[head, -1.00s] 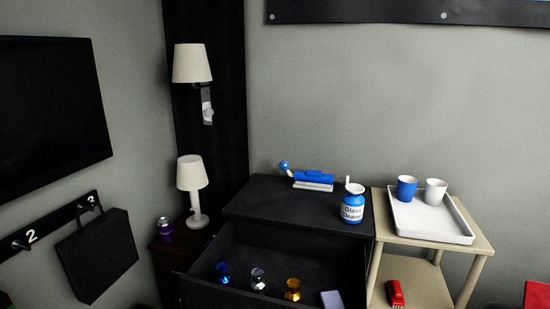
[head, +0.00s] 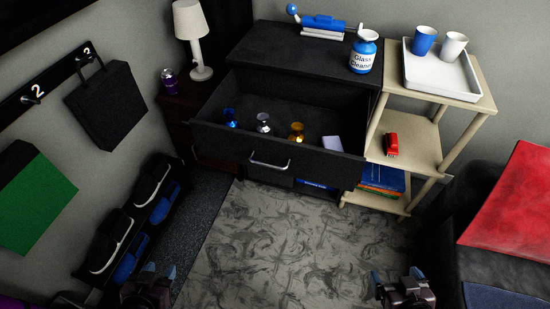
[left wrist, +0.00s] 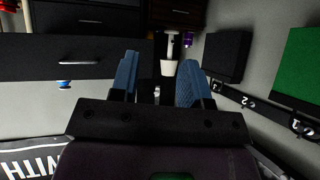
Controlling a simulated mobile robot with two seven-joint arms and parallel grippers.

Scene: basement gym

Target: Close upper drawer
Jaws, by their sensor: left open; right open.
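The upper drawer (head: 215,138) of the black dresser (head: 290,60) is pulled far out, with a silver bar handle (head: 268,163) on its front. Inside it stand a blue, a silver and a gold trophy-like item (head: 297,131), with a pale flat block (head: 332,144) at the right. My left gripper (head: 158,272) is open and empty at the bottom left, well short of the drawer. My right gripper (head: 398,274) is open and empty at the bottom right, also apart from it. In the left wrist view, my open left fingers (left wrist: 158,80) point towards the dresser area; the drawer front (left wrist: 60,55) shows at left.
A beige shelf (head: 480,95) with a white tray and cups stands right of the dresser. A shoe rack (head: 100,275) lines the left wall; a dark seat with a red cover (head: 515,205) is at right. The floor between is clear.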

